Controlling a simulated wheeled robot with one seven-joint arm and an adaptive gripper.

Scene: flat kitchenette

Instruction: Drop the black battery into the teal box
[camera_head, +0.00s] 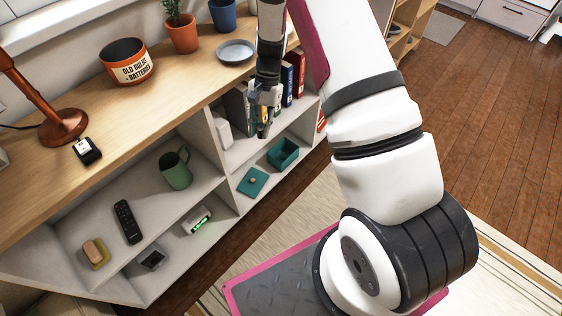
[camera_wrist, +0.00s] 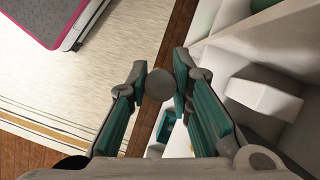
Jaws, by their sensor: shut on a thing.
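My gripper (camera_head: 263,122) hangs in front of the shelf unit, above and left of the open teal box (camera_head: 283,153). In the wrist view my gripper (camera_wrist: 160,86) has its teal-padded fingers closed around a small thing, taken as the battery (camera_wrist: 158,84). It shows end-on as a round grey disc, and its black side is hard to make out. The teal box stands on a lower shelf and looks empty from here. A flat teal lid (camera_head: 252,182) with a round knob lies left of it. In the wrist view a bit of teal shows below the fingers, partly hidden.
Books (camera_head: 294,78) stand right of my gripper. A white upright thing (camera_head: 222,130) stands to its left on the shelf. The desktop above holds a pot labelled for old bulbs and batteries (camera_head: 124,62), a plate (camera_head: 236,51) and a lamp (camera_head: 62,126).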

